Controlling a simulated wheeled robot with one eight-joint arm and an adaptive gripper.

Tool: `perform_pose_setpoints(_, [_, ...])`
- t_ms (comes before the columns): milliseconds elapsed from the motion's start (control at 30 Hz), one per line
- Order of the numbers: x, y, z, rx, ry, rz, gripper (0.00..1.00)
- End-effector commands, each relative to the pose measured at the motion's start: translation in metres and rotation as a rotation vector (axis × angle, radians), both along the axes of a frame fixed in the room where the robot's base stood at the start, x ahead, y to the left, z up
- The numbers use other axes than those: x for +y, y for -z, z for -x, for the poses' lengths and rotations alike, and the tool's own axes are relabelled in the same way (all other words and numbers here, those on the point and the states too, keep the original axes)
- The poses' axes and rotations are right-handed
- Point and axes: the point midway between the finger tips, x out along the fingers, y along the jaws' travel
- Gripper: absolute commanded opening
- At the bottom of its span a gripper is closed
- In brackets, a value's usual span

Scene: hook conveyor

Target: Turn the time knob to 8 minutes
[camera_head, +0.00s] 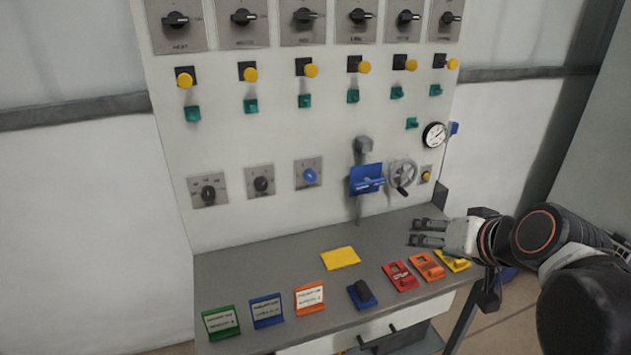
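Three small knobs on square grey plates sit in the lower row of the white panel: a black knob (208,192) at the left, another black knob (261,184) in the middle and a blue knob (309,175) at the right. Their labels are too small to read, so I cannot tell which is the time knob or its setting. My gripper (413,232) is at the right, above the grey shelf. Its two fingers point left and stand apart with nothing between them. It is well to the right of the knobs and touches none of them.
A handwheel (402,174) and a blue lever block (367,179) stick out between the knobs and my gripper. A gauge (434,135) is above. The grey shelf (240,270) carries a yellow plate (340,258) and several coloured blocks. Its left back part is clear.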

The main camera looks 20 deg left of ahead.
Motion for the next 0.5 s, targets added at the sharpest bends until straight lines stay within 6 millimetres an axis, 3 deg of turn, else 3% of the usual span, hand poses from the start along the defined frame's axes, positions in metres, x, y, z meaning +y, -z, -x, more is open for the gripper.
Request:
perform_pose_setpoints(33, [0.013, -0.003, -0.018, -0.02, -0.014, -0.035, 0.55])
perform_pose_setpoints(267, [0.069, -0.014, -0.088, -0.108, -0.051, -0.209, 0.55])
perform_pose_setpoints(500, [0.121, -0.009, -0.155, -0.185, -0.06, -0.385, 0.55])
